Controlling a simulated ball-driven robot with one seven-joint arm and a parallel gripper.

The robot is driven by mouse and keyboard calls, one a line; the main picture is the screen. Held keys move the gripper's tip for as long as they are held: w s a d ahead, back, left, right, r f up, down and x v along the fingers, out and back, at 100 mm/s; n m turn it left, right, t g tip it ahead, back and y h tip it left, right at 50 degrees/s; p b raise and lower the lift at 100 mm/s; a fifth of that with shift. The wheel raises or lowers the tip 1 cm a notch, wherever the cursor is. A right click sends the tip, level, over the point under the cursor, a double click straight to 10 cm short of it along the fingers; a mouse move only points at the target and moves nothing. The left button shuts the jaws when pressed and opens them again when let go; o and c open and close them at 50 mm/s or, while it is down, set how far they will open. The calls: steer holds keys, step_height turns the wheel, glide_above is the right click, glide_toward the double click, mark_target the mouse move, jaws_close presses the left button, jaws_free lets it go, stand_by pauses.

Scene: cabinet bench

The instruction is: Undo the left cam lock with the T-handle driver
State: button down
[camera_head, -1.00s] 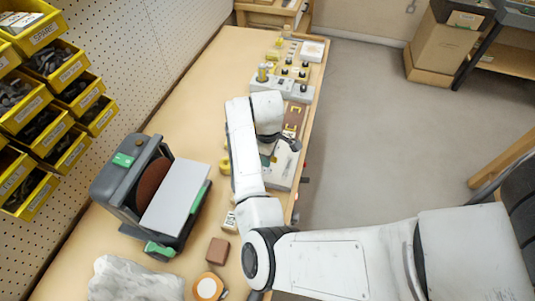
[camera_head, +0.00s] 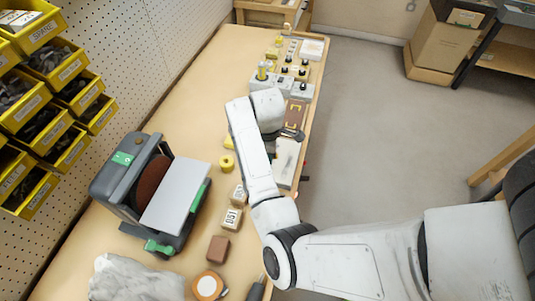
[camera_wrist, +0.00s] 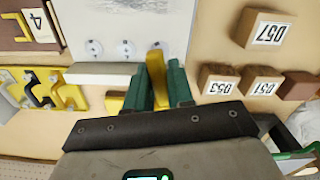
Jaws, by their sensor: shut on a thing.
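My gripper (camera_wrist: 158,85) is shut on a yellow piece (camera_wrist: 155,62) in the wrist view; it looks like the T-handle driver's handle. The green fingers stand on either side of it. The driver's lower end is hidden. Two round silvery cam locks, one at left (camera_wrist: 93,48) and one at right (camera_wrist: 127,48), sit on a pale panel (camera_wrist: 170,20) beyond the fingers, to the left of the yellow piece. I cannot tell whether the driver touches either lock. In the head view the panel (camera_head: 287,158) is at the bench's right edge; my arm hides most of the gripper.
Numbered blocks (camera_head: 232,218), a brown block (camera_head: 217,248) and a tape roll (camera_head: 208,287) lie nearby. A brown panel (camera_head: 296,113) and knobbed boxes (camera_head: 300,90) stand farther along the bench.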

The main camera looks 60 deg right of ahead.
steer(key=shift+n, duration=0.5)
stand_by(0.3)
steer(key=n, duration=0.3)
steer(key=shift+d, duration=0.1)
steer(key=shift+n, duration=0.9)
